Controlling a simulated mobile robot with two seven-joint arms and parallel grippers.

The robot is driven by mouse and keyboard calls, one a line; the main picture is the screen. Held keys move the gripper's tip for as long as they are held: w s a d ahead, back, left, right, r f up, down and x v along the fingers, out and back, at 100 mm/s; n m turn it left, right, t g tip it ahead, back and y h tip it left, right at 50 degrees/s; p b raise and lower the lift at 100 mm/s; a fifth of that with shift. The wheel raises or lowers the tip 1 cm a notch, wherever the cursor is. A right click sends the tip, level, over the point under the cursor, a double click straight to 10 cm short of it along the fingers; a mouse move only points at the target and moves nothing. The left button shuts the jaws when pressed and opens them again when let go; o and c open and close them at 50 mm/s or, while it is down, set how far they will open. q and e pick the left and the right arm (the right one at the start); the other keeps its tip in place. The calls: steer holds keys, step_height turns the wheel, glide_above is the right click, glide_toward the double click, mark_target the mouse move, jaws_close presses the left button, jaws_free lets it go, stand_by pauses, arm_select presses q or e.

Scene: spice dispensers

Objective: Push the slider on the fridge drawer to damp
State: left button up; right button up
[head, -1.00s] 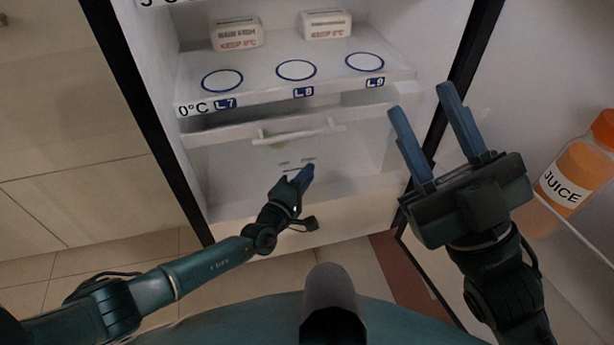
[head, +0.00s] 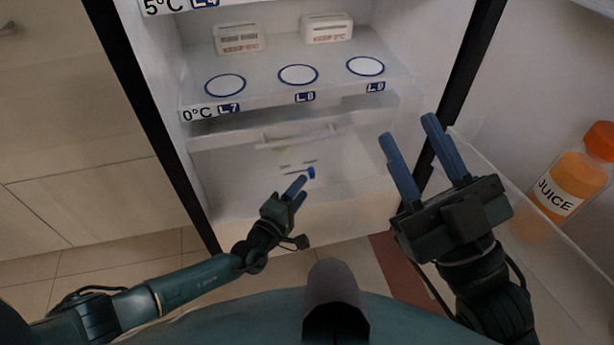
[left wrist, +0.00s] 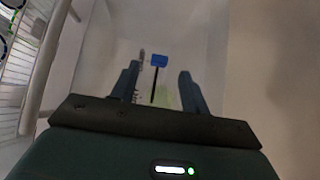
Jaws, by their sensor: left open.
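The fridge drawer (head: 240,182) is a pale, see-through front with a handle bar (head: 298,137), low in the fridge. Its slider (head: 311,173) is a small blue tab at the right end of a dark slot; in the left wrist view the blue slider (left wrist: 159,60) sits at the far end of that slot, between and beyond my fingers. Labels beside the slot are too small to read. My left gripper (head: 299,188) is open and empty, just short of the slider, apparently not touching it. My right gripper (head: 408,136) is open and empty, raised right of the drawer.
Above the drawer is a shelf (head: 270,104) with blue rings and two white packs (head: 239,38) (head: 327,28). The open fridge door at right holds an orange juice bottle (head: 574,180). Cabinets stand at left.

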arm_select(q)
steer(key=p+v, duration=0.2)
steer(key=v, duration=0.6)
steer(key=shift+s, duration=0.25)
arm_select(e)
steer(key=f+m+h, duration=0.2)
steer(key=f+m+g+h, duration=0.1)
steer(key=shift+s+a+f, duration=0.2)
steer(key=shift+s+f, duration=0.05)
steer(key=shift+f, duration=0.05)
arm_select(q)
steer(key=shift+a, duration=0.1)
